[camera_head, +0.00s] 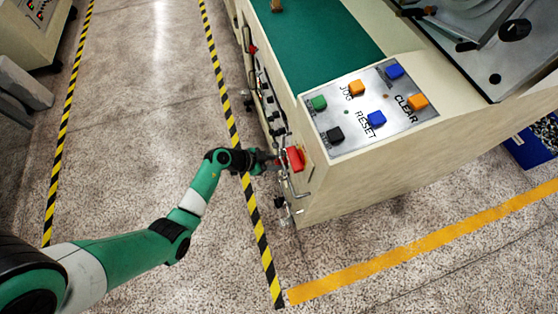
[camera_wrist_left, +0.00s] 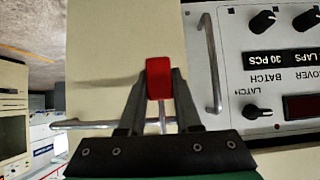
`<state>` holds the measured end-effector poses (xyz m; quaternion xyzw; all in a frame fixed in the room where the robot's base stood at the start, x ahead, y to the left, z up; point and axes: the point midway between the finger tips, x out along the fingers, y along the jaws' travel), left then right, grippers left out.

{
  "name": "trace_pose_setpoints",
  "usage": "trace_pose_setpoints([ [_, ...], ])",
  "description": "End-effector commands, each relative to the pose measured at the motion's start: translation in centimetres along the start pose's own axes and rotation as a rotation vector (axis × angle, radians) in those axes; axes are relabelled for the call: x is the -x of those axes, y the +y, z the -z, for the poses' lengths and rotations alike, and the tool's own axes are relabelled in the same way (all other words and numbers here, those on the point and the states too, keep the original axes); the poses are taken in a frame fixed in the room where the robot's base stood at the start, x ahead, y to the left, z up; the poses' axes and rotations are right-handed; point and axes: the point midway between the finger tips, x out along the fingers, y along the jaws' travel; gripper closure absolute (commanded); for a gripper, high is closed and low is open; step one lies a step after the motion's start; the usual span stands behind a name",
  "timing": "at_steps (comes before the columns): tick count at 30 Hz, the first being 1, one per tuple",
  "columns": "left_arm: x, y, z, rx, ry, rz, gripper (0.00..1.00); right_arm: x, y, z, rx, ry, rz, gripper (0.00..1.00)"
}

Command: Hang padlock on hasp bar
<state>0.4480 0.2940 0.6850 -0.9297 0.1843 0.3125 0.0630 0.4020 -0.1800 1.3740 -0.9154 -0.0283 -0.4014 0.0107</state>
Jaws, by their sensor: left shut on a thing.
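A red padlock (camera_head: 295,158) is at the side of the cream machine, in line with my left gripper (camera_head: 278,160). In the left wrist view the red padlock body (camera_wrist_left: 159,78) sits between the two fingertips of my left gripper (camera_wrist_left: 159,88), which is shut on it. A thin metal bar (camera_wrist_left: 85,125) runs sideways below the padlock body, and a short metal rod (camera_wrist_left: 162,118) meets it between the fingers. I cannot tell which metal is the hasp bar and which is the shackle, or whether they are linked. My right gripper is not in view.
A control panel with knobs (camera_wrist_left: 253,112) and a metal handle (camera_wrist_left: 210,62) is close on the right in the wrist view. The machine's top has a button panel (camera_head: 340,140). Open floor with striped tape (camera_head: 262,240) lies beside the machine.

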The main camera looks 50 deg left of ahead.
Motion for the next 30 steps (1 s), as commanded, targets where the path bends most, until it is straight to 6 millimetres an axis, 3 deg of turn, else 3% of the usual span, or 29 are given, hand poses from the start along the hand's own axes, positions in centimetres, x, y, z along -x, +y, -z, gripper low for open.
trace_pose_setpoints([
  [12,-0.2,-0.1,-0.4,0.000,0.000,0.002,1.00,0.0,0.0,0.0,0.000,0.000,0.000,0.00],
  [13,-0.2,-0.1,-0.4,0.000,0.000,0.002,0.62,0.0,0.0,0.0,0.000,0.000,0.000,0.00],
  [18,-0.2,-0.1,-0.5,0.001,0.000,0.001,0.33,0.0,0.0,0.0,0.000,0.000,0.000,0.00],
  [26,-0.2,0.0,-0.5,0.001,-0.001,0.001,0.33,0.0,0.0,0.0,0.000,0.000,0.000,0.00],
  [30,0.9,-0.1,-0.3,0.004,-0.002,0.002,0.33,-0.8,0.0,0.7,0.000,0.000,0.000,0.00],
])
